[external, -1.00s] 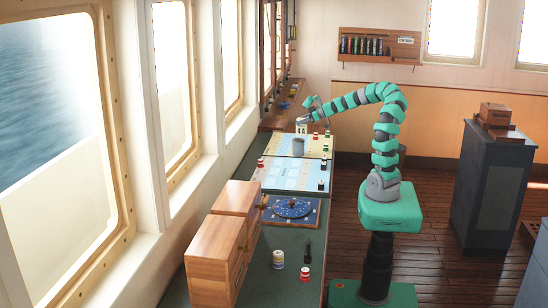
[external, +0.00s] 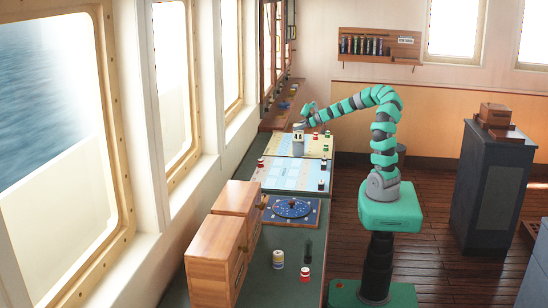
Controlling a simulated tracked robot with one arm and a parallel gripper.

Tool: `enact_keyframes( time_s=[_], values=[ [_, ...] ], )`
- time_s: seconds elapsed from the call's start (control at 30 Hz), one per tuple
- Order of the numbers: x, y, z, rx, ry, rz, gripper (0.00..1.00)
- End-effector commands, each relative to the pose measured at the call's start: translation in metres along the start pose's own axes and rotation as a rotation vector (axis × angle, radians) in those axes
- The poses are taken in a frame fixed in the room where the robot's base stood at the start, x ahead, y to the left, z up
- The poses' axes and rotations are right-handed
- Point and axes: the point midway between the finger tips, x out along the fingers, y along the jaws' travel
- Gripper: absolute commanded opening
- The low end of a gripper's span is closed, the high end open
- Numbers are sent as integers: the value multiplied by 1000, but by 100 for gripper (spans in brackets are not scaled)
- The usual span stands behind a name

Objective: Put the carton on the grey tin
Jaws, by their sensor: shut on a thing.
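The grey tin (external: 298,149) stands upright on a chart on the long counter. The small pale carton (external: 298,136) is right at the top of the tin. It looks upright, but I cannot tell whether it touches the tin's top or hangs just above it. My gripper (external: 299,128) reaches down from above and is shut on the carton. The fingers are too small here to see clearly.
Several small red, green and dark bottles (external: 323,185) stand along the charts. A blue disc chart (external: 292,208) and wooden cabinets (external: 217,255) are nearer on the counter. A wooden ledge (external: 283,108) lies behind the tin.

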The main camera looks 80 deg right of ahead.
Motion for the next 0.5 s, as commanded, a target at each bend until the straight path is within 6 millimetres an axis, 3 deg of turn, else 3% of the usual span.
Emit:
enact_keyframes(
  time_s=[0.03, 0.07, 0.1, 0.5],
  values=[
    [1, 0, 2, -1, 1, 0, 22],
    [0, 0, 1, -1, 0, 0, 63],
    [0, 0, 1, 0, 0, 0, 74],
    [-1, 0, -2, 1, 0, 0, 76]
  ],
)
